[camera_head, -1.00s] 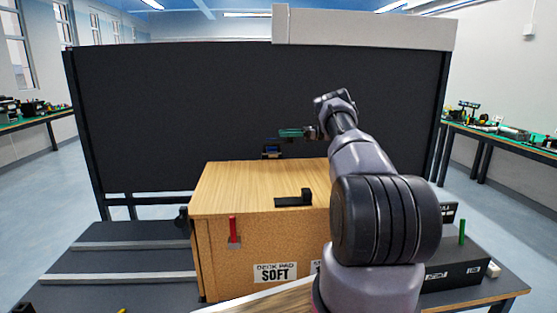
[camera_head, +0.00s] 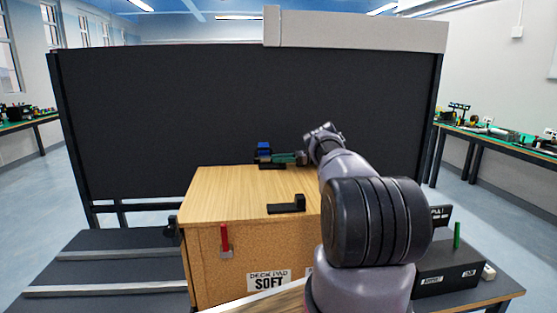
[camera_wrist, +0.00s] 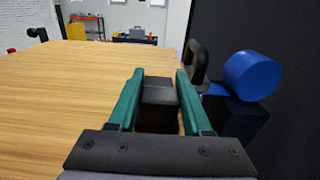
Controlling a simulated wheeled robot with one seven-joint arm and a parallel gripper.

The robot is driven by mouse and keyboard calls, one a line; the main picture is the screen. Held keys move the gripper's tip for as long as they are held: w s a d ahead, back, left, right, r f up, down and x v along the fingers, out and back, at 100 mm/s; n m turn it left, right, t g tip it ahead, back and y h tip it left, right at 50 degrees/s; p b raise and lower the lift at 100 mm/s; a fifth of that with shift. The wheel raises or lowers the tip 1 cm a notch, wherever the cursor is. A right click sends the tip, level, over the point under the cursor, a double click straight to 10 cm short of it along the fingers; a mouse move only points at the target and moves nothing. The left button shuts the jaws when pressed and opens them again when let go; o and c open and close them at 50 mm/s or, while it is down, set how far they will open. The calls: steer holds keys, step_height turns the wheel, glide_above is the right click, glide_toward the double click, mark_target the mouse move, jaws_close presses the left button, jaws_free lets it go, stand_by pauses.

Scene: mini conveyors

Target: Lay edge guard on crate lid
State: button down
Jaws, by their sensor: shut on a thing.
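The crate is a box with a pale wooden lid (camera_head: 225,190) and a front labelled "SOFT". My gripper (camera_head: 268,159) is low at the lid's far edge, reaching in from the right. In the wrist view its green fingers (camera_wrist: 158,98) are shut on a dark piece, the edge guard (camera_wrist: 158,83). Its lower part is hidden between the fingers; I cannot tell whether it touches the lid. A black L-shaped piece (camera_head: 287,205) lies near the lid's front edge and also shows in the wrist view (camera_wrist: 38,34).
A blue roll (camera_wrist: 253,76) on a dark holder is close beside my gripper at the far side; it also shows in the head view (camera_head: 263,147). A tall dark panel (camera_head: 240,110) stands behind the crate. A black box (camera_head: 460,267) is at right. The lid's left is clear.

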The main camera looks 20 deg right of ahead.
steer(key=shift+f, duration=0.25)
